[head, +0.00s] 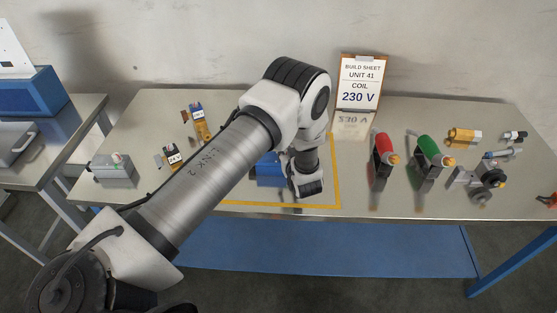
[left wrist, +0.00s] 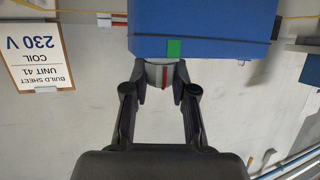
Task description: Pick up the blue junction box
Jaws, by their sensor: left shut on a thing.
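The blue junction box (head: 269,170) shows in the head view inside the yellow outline on the table, partly hidden behind my left arm. In the left wrist view the blue box (left wrist: 205,22) fills the upper middle and right, with a small green square on its near edge. My left gripper (left wrist: 160,77) is shut on a grey part with a red stripe (left wrist: 159,73), at the near face of the blue box. I cannot tell whether the box is clear of the table. My right gripper is not in view.
A build sheet (head: 359,83) reading "COIL 230 V" stands at the back. Red (head: 382,145) and green (head: 429,150) handled parts and several small fittings lie to the right. A grey box (head: 112,168) and yellow parts (head: 200,124) are on the left.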

